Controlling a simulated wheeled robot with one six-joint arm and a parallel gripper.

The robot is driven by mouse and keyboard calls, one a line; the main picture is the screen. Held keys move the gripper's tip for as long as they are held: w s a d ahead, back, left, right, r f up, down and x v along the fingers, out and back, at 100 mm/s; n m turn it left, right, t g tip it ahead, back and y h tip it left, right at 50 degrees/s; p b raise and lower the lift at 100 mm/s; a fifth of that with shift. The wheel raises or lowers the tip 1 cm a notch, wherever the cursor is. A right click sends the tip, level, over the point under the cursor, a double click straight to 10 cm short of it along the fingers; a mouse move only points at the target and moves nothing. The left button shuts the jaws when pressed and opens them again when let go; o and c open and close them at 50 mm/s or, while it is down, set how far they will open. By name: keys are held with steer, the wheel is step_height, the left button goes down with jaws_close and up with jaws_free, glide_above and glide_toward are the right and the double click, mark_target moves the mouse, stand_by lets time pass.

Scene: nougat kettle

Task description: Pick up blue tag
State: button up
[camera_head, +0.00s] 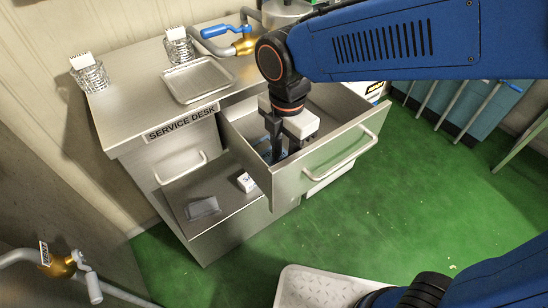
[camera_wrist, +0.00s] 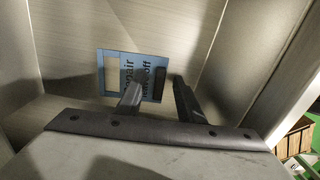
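The blue tag (camera_wrist: 140,62) lies flat on the floor of the open drawer in the wrist view. It has dark lettering that reads in part "Repair" and "off", and a pale cut-out at its left end. My gripper (camera_wrist: 157,84) is open, and its left finger covers part of the tag. In the head view my gripper (camera_head: 285,150) points down into the drawer (camera_head: 318,160). Only a sliver of blue shows there by the fingers. I cannot tell whether the fingertips touch the tag.
The drawer walls stand close around my gripper. The service desk (camera_head: 135,118) bears an empty metal tray (camera_head: 199,80) and two glasses with white cards. A blue-handled valve (camera_head: 243,45) stands behind. A white box (camera_head: 246,182) lies on a lower shelf.

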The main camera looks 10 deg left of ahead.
steer(key=shift+f, duration=0.1)
jaws_close()
steer(key=shift+r, duration=0.6)
steer(key=s+d, duration=0.2)
steer(key=s, duration=0.1)
steer(key=shift+s, duration=0.25)
step_height(320, 180, up, 14)
